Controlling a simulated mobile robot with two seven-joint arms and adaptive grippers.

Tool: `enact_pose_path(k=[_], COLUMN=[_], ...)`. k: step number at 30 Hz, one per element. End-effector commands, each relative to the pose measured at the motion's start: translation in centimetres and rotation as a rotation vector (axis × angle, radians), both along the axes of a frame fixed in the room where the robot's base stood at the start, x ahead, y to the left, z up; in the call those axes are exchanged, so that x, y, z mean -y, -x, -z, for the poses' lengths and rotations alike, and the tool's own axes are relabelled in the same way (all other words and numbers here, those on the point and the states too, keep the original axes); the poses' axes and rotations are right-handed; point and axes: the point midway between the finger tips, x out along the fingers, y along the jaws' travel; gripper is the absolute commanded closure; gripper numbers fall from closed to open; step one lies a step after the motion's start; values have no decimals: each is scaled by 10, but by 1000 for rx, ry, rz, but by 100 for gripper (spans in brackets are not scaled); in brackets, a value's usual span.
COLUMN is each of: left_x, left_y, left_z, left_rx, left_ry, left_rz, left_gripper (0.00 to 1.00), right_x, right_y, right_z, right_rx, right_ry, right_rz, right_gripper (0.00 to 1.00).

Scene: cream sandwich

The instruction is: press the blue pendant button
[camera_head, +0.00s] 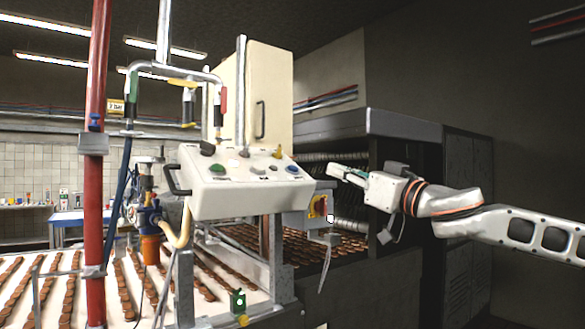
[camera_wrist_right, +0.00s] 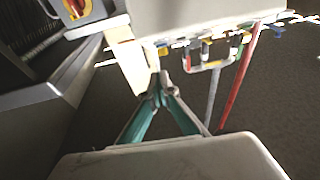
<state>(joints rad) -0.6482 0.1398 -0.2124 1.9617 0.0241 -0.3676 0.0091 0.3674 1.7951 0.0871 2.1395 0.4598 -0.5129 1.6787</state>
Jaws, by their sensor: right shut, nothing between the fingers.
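The control pendant, a cream box (camera_head: 235,200), hangs at the middle of the head view. Its sloped top carries several buttons. The blue button (camera_head: 292,169) is at the right end of that top face. My right gripper (camera_head: 333,170) comes in from the right, shut and empty, with its tips a short way right of the blue button and apart from it. My left gripper is not in view.
A red pole (camera_head: 95,180) stands at the left. A grey box with a red and yellow switch (camera_head: 318,206) sits below the gripper tips. Conveyors with rows of brown biscuits (camera_head: 125,290) run underneath. A dark machine housing (camera_head: 400,125) stands behind my right arm.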

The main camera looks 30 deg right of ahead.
Motion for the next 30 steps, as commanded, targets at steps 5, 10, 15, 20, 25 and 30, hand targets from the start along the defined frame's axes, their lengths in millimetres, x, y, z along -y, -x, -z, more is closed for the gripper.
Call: enact_pose_path(k=[5, 10, 15, 20, 25, 30], left_x=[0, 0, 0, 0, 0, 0], left_y=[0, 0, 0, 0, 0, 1], left_z=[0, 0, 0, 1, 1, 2], left_rx=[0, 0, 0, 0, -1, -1], left_ry=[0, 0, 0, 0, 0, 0], left_rz=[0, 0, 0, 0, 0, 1], left_gripper=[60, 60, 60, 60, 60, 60], right_x=[-5, -6, -6, -5, -5, -8], right_y=[11, 12, 11, 8, -1, -12], right_z=[-21, -23, -23, -23, -24, -27], right_rx=[21, 22, 22, 20, 18, 17], right_ry=[-6, -9, -8, -7, -5, -6], right_rz=[-1, -2, -1, 1, 3, 0], right_gripper=[100, 100, 100, 100, 100, 100])
